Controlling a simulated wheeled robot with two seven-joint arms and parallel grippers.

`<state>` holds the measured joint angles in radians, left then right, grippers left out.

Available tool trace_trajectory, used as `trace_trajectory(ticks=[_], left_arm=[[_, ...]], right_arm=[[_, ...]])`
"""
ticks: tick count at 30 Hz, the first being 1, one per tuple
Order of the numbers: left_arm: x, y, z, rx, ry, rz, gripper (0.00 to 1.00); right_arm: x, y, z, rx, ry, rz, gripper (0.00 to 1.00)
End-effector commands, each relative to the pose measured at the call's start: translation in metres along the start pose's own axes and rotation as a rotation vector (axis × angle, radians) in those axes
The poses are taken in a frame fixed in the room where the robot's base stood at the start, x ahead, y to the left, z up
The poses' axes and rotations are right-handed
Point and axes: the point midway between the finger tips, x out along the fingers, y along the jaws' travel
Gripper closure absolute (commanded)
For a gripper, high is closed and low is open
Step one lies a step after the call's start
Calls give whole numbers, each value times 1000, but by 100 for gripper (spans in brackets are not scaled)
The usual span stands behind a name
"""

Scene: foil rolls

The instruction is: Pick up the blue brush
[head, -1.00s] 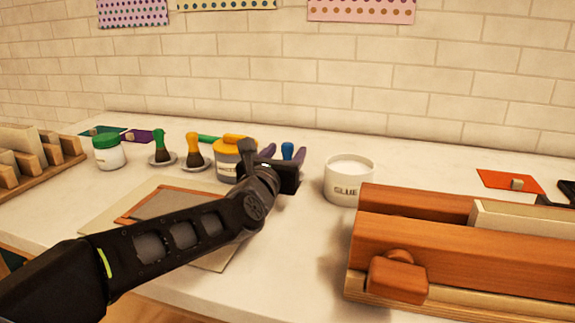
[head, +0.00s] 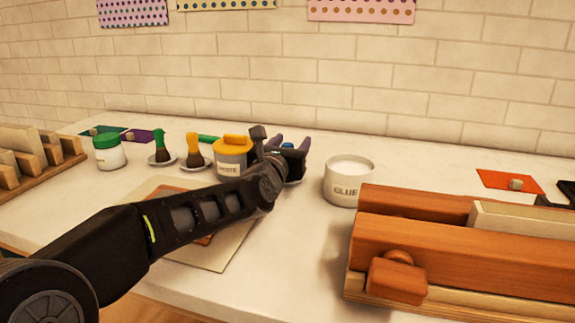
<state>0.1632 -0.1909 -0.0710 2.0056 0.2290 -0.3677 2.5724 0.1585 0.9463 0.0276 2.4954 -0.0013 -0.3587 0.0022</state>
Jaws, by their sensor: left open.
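The blue brush (head: 288,145) shows only as a small blue tip between the fingers of my left gripper (head: 291,143). The rest of it is hidden behind the gripper. My left gripper is open, with one finger on each side of the blue tip. I cannot tell whether the fingers touch it. A bit of a pale dish (head: 295,182) shows under the gripper. My right gripper is not in view.
A white glue pot (head: 348,182) stands just right of my gripper. A yellow-lidded paste jar (head: 232,157) stands close on the left. Yellow (head: 194,150) and green (head: 160,147) brushes stand on dishes farther left. A wooden press (head: 450,250) fills the right front.

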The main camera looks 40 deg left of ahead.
Motion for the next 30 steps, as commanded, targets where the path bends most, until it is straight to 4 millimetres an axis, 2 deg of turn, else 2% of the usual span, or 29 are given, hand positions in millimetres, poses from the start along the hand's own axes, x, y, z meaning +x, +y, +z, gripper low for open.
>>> trace_trajectory(ticks=[5,24,30], left_arm=[[0,0,0,0,0,0,49],[0,0,0,0,0,0,100],[0,0,0,0,-1,0,100]], right_arm=[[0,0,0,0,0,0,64],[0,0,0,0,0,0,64],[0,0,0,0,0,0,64]])
